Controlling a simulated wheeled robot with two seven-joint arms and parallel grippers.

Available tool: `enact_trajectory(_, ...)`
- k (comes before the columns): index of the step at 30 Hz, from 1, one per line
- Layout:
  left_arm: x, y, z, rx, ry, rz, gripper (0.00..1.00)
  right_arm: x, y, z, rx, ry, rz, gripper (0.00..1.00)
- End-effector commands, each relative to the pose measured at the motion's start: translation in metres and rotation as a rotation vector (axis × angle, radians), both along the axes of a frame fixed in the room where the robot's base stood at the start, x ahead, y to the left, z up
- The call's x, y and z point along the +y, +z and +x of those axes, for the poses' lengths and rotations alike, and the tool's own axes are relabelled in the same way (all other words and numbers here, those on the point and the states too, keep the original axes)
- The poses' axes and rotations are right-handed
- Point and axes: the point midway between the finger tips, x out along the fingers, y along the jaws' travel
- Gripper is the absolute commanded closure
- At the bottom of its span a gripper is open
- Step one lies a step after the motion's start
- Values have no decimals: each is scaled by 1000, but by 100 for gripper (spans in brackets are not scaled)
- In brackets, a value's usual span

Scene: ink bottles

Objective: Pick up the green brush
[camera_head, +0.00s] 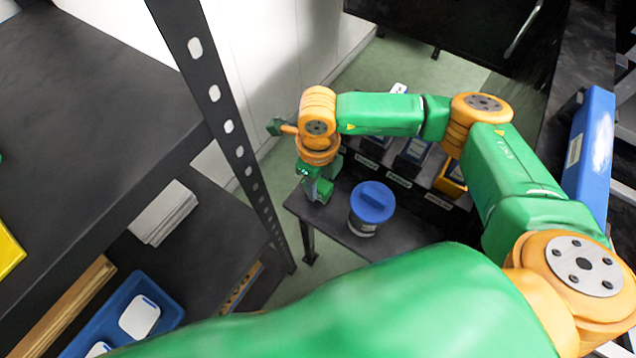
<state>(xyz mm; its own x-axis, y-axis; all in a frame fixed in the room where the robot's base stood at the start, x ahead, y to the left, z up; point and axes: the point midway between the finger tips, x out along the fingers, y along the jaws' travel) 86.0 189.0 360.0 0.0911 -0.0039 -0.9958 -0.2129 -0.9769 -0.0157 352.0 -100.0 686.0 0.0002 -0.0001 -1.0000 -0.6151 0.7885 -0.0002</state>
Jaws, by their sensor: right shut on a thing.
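My right gripper (319,188) points down over the left end of a small dark table (300,205). It is shut on a green thing at its tips, which I take to be the green brush. The brush is mostly hidden by the green fingers and the wrist, so I cannot make out its outline or whether it touches the table. A dark jar with a blue lid (371,203) stands on the table just to the right of the gripper, apart from it. My left gripper is out of view.
Ink boxes or bottles in labelled bins (410,155) line the table's back. A dark shelf rack with a perforated post (215,95) stands at left, holding white paper (163,213) and a blue tray (172,303). A blue box (588,145) is at far right.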

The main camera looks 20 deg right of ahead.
Motion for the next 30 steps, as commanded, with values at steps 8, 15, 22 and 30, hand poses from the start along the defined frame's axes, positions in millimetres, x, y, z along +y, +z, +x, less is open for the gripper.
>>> enact_trajectory(8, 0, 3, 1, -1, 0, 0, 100, 0, 29, 1, -4, 1, 1, 100)
enact_trajectory(15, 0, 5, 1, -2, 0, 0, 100, 10, 92, -49, -8, 9, 3, 100)
enact_trajectory(22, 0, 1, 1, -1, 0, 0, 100, 22, 117, -107, -4, 11, 2, 100)
enact_trajectory(30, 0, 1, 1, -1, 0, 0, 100, 27, 130, -137, -1, 3, 0, 100)
